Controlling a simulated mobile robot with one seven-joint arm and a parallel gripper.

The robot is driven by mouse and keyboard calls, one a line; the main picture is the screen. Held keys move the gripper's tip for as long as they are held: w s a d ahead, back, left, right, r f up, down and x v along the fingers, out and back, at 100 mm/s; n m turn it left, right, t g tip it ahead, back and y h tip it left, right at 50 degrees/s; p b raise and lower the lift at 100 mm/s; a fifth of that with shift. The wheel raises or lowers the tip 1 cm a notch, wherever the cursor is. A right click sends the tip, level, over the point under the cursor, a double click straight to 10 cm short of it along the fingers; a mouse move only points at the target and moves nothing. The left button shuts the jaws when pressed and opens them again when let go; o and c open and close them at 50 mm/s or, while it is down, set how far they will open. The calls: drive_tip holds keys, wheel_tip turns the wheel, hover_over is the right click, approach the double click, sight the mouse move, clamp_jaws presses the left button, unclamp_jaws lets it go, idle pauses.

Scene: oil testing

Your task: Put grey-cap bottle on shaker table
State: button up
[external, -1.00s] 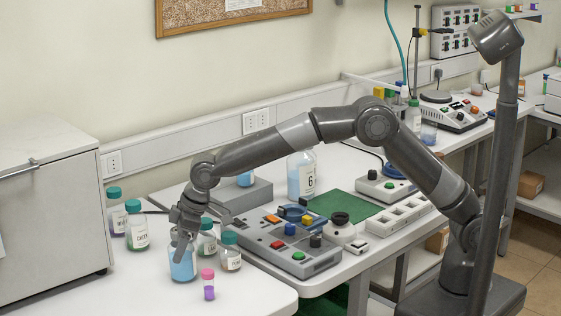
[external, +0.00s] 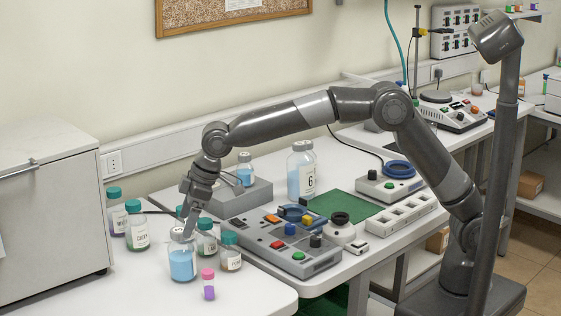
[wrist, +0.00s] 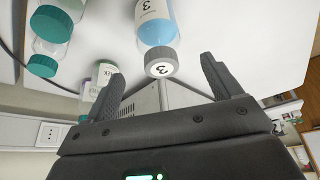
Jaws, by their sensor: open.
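A grey-cap bottle of blue liquid (external: 182,262) stands upright on the front white bench. In the wrist view this bottle (wrist: 157,30) shows a "3" on its cap and label. My gripper (external: 189,222) is open and empty, just above and behind the bottle's cap; in the wrist view the cap lies between and slightly beyond the fingertips (wrist: 161,72). Another small grey-cap blue bottle (external: 244,172) stands on a grey block-like platform (external: 258,191) farther back. A large grey-cap bottle labelled "6" (external: 301,175) stands to its right. I cannot tell for certain which device is the shaker table.
Several teal-cap bottles (external: 137,230) crowd around the blue bottle. A pink-cap vial (external: 208,285) stands in front. A grey control panel with coloured buttons (external: 285,245) lies to the right, near a green mat (external: 338,208). A white cabinet (external: 50,220) borders the left.

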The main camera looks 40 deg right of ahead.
drive_tip(key=shift+v, duration=2.1)
drive_tip(key=d+r+m+t+h, duration=0.1)
drive_tip(key=d+r+m, duration=0.25)
drive_tip(key=d, duration=1.25)
drive_tip(key=d+r+m+t+h, duration=0.15)
drive_tip(key=d+r, duration=0.35)
drive_tip(key=d, duration=1.1)
drive_tip(key=s+d+m, duration=0.2)
drive_tip(key=s+d, duration=0.2)
drive_tip(key=d, duration=0.3)
drive_tip(key=s+d+m, duration=0.1)
drive_tip(key=s+d, duration=0.3)
drive_tip(key=d, duration=0.4)
drive_tip(key=s+d+f+m+h, duration=0.1)
drive_tip(key=s+d+f+m, duration=0.2)
drive_tip(key=s+d+f, duration=0.4)
drive_tip(key=s+d, duration=0.3)
drive_tip(key=s, duration=0.2)
drive_tip(key=shift+f+m+t, duration=0.3)
drive_tip(key=shift+m+t, duration=0.05)
drive_tip(key=shift+m, duration=0.05)
